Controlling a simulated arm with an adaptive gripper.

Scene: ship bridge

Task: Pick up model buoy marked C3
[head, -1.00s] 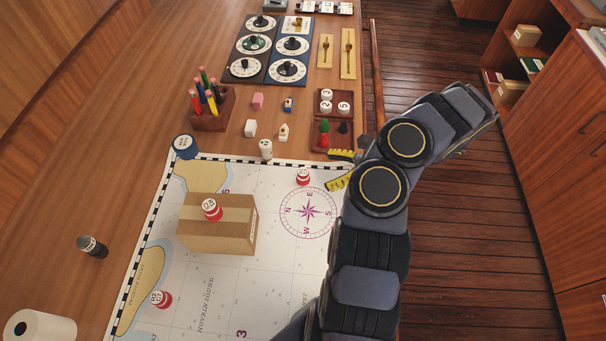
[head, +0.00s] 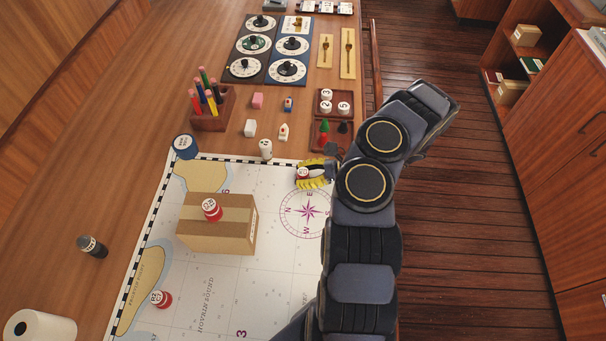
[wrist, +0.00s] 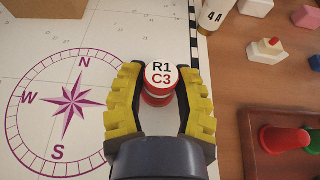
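The model buoy marked R1 C3 (wrist: 160,78) is red with a white labelled top. It stands upright on the chart near the compass rose. It also shows in the head view (head: 303,173). My gripper (wrist: 160,92) has its yellow-padded fingers on either side of the buoy in the wrist view. The fingers are apart, with a visible gap to the buoy on both sides. In the head view my gripper (head: 312,174) is around the buoy, close to the chart. The buoy's lower part is partly hidden by its own top.
A cardboard box (head: 217,235) on the chart (head: 270,260) carries another red buoy (head: 212,209). A third red buoy (head: 161,299) stands at lower left. A white marker (head: 266,149) and a tray of pieces (head: 316,142) are beyond the chart's edge.

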